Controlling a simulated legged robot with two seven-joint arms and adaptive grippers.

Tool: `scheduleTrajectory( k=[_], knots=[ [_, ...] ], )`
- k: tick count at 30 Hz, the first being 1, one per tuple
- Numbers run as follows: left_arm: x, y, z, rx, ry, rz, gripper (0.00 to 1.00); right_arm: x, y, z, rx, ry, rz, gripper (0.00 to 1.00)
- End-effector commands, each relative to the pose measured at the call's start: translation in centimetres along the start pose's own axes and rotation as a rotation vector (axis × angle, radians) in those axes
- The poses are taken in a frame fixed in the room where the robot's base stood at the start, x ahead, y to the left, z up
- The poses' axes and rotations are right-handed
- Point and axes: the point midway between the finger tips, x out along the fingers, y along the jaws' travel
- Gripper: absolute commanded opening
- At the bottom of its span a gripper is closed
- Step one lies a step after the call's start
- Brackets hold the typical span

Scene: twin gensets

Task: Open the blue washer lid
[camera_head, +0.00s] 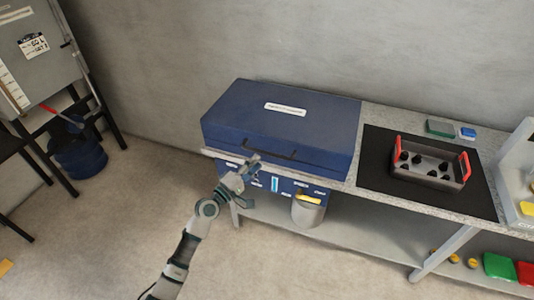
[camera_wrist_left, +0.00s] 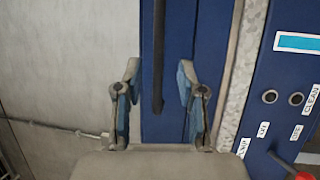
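The blue washer (camera_head: 275,115) stands on the bench with its lid down. A dark bar handle (camera_head: 270,151) runs along the front face of the lid. My left gripper (camera_head: 250,167) is in front of that face, near the handle's left end. In the left wrist view the gripper (camera_wrist_left: 158,82) is open, its two fingers apart. The dark handle (camera_wrist_left: 158,50) appears between the fingers in that view, against the blue front (camera_wrist_left: 175,35). I cannot tell whether the fingers reach around it or touch it. My right gripper is not in view.
A labelled control panel (camera_wrist_left: 290,90) sits below the lid, with a grey bucket (camera_head: 308,212) under it. On the bench right of the washer, a tray with red handles (camera_head: 430,166) rests on a black mat (camera_head: 375,175). A wall stands close behind.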

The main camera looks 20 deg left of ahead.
Motion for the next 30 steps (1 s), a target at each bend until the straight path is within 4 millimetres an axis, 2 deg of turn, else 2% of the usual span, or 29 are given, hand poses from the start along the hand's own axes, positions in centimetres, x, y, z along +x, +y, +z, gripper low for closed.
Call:
scheduleTrajectory(
  k=[3,9,13,21,22,26,30],
  knots=[
    [2.6,-0.2,0.0,-0.002,0.000,0.000,0.39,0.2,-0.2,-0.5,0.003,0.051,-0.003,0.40],
    [5.3,-0.2,0.0,0.000,0.000,-0.001,0.39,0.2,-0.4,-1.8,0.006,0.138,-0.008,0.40],
    [6.0,-0.1,0.0,0.001,0.000,-0.001,0.39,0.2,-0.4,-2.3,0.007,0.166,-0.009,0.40],
    [6.2,-0.1,0.0,0.001,0.000,-0.001,0.39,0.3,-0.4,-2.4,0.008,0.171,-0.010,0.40],
    [6.2,-0.1,0.0,0.001,0.000,-0.001,0.34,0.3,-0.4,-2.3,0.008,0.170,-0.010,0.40],
    [6.2,-0.1,0.0,0.001,0.000,-0.001,0.02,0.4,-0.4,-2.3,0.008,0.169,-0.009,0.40],
    [6.2,-0.2,0.0,0.001,0.000,-0.003,0.00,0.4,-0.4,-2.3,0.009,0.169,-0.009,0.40]
  ],
)
